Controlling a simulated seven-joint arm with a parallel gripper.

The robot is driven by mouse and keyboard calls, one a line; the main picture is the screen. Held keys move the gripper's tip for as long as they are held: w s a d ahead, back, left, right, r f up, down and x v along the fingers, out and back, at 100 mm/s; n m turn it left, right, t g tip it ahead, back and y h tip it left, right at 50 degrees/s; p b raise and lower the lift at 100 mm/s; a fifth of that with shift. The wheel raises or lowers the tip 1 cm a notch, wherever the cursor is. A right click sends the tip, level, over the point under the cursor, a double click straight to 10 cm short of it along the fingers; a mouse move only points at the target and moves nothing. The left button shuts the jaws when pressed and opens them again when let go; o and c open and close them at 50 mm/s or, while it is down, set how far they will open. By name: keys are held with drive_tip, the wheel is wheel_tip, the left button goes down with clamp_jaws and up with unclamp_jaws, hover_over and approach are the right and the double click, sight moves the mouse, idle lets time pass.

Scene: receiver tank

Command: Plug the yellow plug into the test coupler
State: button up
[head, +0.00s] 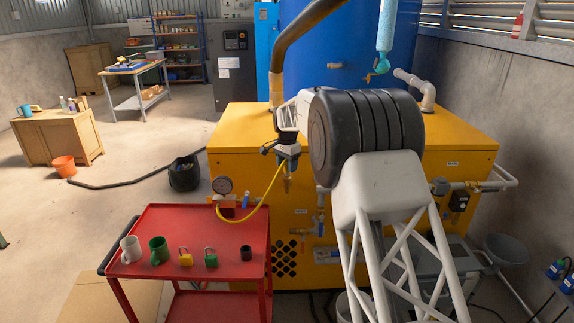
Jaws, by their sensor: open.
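My gripper (287,177) points down in front of the yellow machine, above the back right of the red cart. It is open. A thin yellow hose (264,204) runs from the gauge assembly (226,195) on the cart up to the gripper. A small brass-yellow piece, perhaps the yellow plug (287,186), shows just below the fingers at the hose's upper end. I cannot tell whether it touches them. I cannot pick out the test coupler for certain. Brass and grey pipe fittings (320,200) sit on the machine's front, partly hidden by my arm.
The red cart (200,222) carries a white mug (131,249), a green mug (159,251), a yellow padlock (185,258), a green padlock (210,259) and a black cup (246,253). The yellow machine (235,140) and blue tank (330,55) stand behind. Open floor lies left.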

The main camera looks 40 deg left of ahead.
drive_tip(key=shift+r, duration=0.15)
drive_tip(key=shift+r, duration=3.75)
